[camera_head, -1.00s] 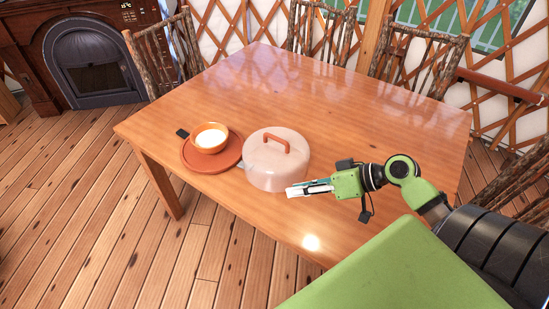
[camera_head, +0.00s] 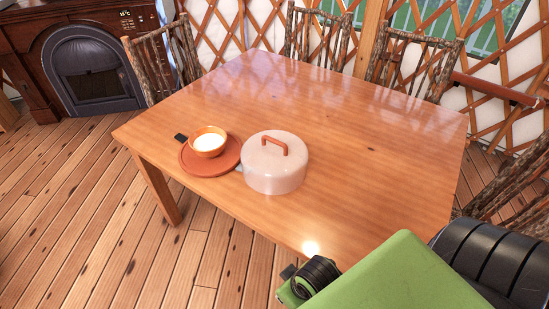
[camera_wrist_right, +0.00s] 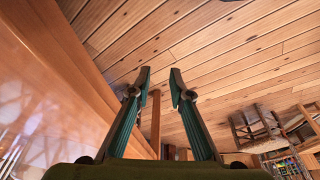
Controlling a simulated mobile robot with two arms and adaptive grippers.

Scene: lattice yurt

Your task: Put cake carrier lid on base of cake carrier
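The cake carrier lid (camera_head: 274,172), a pale translucent dome with an orange-brown handle (camera_head: 273,145), stands upright on the table near its front edge. A round terracotta plate (camera_head: 227,168), which looks like the carrier base, lies just left of it. An orange bowl (camera_head: 207,145) with white contents sits on the plate. My right gripper (camera_wrist_right: 158,82) is open and empty in the right wrist view, beside a wooden table edge with floor beyond it. In the head view its fingers are hidden, and only part of my arm shows at the bottom. My left gripper is not in view.
The wooden table (camera_head: 350,140) is clear behind and right of the lid. A small black item (camera_head: 181,137) lies left of the plate. Rustic chairs (camera_head: 418,65) stand along the far side. A fireplace (camera_head: 95,65) is at the back left.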

